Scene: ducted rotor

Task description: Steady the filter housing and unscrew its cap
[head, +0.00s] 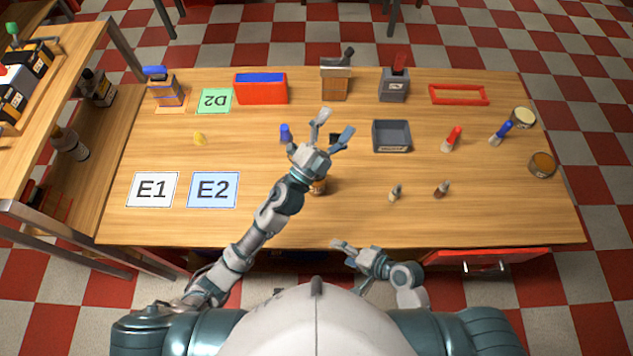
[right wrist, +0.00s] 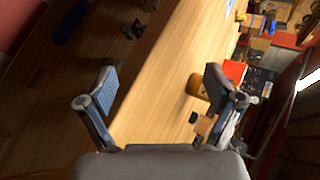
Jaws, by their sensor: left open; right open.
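No part is plainly recognisable as the filter housing or its cap. A small amber-brown object (head: 319,186) stands near the table's front middle, partly hidden by my left wrist; I cannot tell if it is the housing. My left gripper (head: 334,126) is open above the middle of the table, its fingers pointing away from me, past that object. A small black item (head: 334,138) lies beneath the fingers. My right gripper (head: 342,253) is open and low at the table's front edge. In the right wrist view its spread fingers (right wrist: 158,82) have nothing between them but tabletop behind.
A grey tray (head: 391,150) and a blue-topped item (head: 285,132) flank my left gripper. Small bottles (head: 395,192) stand front right. A red box (head: 261,90) and other containers line the back. Cards E1 (head: 152,189) and E2 (head: 213,190) lie front left.

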